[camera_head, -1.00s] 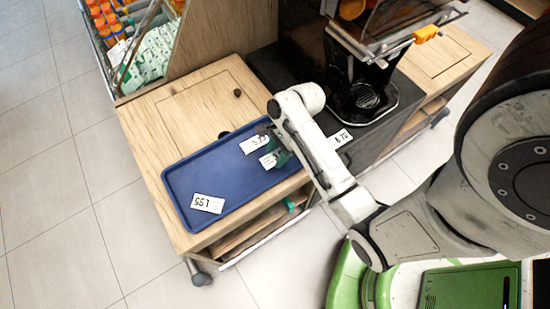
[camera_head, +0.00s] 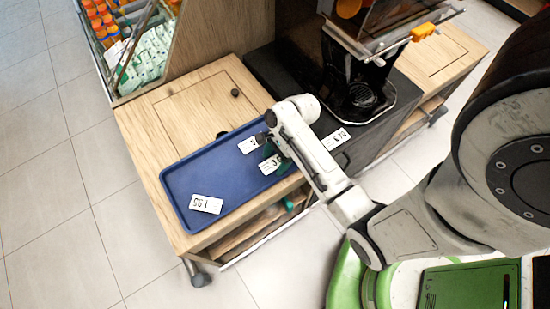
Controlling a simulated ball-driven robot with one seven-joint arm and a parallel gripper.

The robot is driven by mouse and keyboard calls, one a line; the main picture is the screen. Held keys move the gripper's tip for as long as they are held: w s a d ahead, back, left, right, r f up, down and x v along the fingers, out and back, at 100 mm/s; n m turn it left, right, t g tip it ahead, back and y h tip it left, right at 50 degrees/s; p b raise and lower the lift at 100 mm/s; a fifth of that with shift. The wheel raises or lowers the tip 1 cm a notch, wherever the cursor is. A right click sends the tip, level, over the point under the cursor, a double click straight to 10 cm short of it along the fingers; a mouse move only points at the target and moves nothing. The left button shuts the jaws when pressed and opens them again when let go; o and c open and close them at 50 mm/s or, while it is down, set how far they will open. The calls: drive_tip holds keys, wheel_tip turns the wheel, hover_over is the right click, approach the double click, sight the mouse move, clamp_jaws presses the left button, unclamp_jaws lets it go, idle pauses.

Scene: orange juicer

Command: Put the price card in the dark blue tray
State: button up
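The dark blue tray (camera_head: 222,170) lies on the wooden counter. One white price card (camera_head: 206,204) lies flat in its near left part. A second card (camera_head: 248,145) is at its far right end, partly covered by my gripper. A third card (camera_head: 270,165) is just below my gripper, over the tray's right part; I cannot tell if it touches the tray. A fourth card (camera_head: 336,139) is on the black surface right of the tray. My gripper (camera_head: 266,150), dark and small, is over the tray's right end; its fingers are mostly hidden by the arm.
The black juicer (camera_head: 355,85) stands behind and right of the tray. A wooden panel and a display of bottles (camera_head: 102,20) rise at the back left. Bare wooden counter (camera_head: 190,105) lies behind the tray. An open shelf is below it.

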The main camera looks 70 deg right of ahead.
drive_tip(key=v, duration=1.1)
drive_tip(key=s+a+n+h, duration=0.2)
drive_tip(key=a+n, duration=0.4)
drive_tip(key=n, duration=0.6)
drive_tip(key=s+a+r+n+g+h+p, duration=0.1)
drive_tip(key=s+a+n, duration=0.1)
drive_tip(key=a+n, duration=0.5)
drive_tip(key=n, duration=0.5)
drive_tip(key=shift+a+r+h, duration=0.2)
drive_tip(key=shift+a+h, duration=0.15)
drive_tip(key=shift+h, duration=0.05)
